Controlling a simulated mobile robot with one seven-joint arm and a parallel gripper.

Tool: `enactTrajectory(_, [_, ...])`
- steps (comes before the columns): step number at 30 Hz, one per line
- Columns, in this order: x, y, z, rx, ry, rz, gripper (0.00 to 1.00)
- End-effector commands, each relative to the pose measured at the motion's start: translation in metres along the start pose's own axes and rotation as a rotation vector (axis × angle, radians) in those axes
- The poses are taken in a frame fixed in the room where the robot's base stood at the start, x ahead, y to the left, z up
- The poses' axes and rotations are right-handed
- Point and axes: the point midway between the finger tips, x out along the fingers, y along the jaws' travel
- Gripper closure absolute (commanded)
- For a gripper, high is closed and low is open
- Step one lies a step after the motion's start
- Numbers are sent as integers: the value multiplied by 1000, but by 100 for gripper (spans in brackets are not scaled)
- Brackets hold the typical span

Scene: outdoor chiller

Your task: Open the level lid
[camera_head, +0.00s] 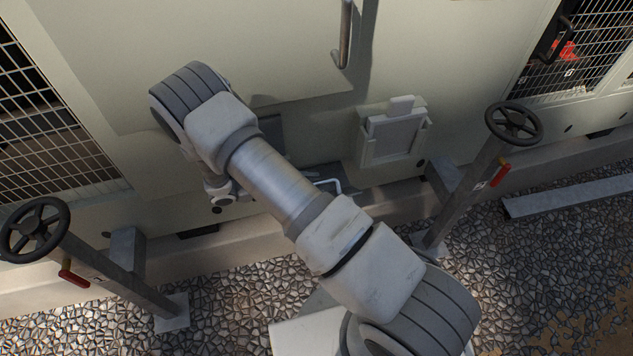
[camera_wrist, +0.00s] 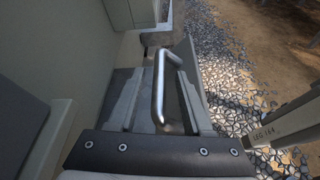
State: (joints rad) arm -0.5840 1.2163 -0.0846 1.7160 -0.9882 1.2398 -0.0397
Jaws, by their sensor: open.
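A silver U-shaped handle (camera_wrist: 160,90) stands in the middle of the wrist view. It also shows as a pale bracket beside my arm in the head view (camera_head: 330,184). My gripper (camera_wrist: 162,68) shows as a dark screwed bar with a grey finger on each side. It is open, with the handle between the fingers; I cannot tell whether either finger touches it. In the head view my arm hides most of the gripper and the surface behind the handle. A grey covered box (camera_head: 393,136) with a top tab sits on the panel to the right, apart from the gripper.
Black handwheels on posts stand at the left (camera_head: 35,230) and right (camera_head: 513,122). The pale cabinet wall (camera_head: 300,60) rises close behind my arm, with a vertical bar handle (camera_head: 344,35) above. Gravel (camera_head: 250,290) and a low ledge lie below.

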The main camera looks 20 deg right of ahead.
Motion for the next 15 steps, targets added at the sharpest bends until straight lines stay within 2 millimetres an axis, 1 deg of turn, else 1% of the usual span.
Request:
enactTrajectory(1, [-12,1,1,1,4,3,50])
enactTrajectory(9, [-79,1,1,1,5,4,50])
enactTrajectory(15, [-123,1,1,2,4,2,50])
